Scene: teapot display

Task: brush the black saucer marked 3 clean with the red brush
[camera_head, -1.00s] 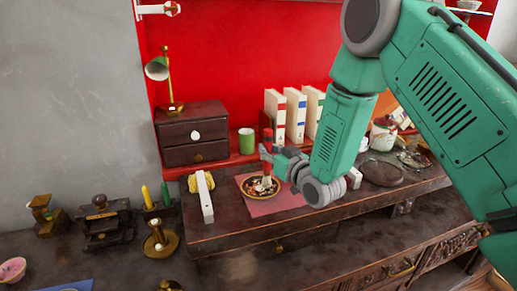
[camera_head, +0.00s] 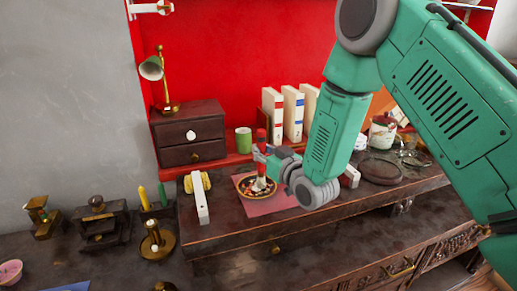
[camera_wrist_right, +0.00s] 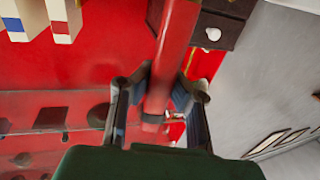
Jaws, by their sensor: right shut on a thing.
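The black saucer (camera_head: 240,189) with a light patterned rim sits on a pink mat (camera_head: 273,207) on the dark raised bench in the head view. Reddish and pale bits show in it; no number is readable. The red brush (camera_head: 261,137) stands nearly upright over the saucer, its pale bristle end down inside it; contact cannot be told for sure. My right gripper (camera_head: 265,153) is shut on the red handle, above and slightly right of the saucer. In the right wrist view the handle (camera_wrist_right: 173,55) runs between the two fingers (camera_wrist_right: 160,100). My left gripper is not in view.
A green cup (camera_head: 243,140), white books (camera_head: 293,112) and a dark drawer box (camera_head: 190,133) stand behind. A brass candlestick (camera_head: 157,242) stands lower left. Jars and a round plate are at right.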

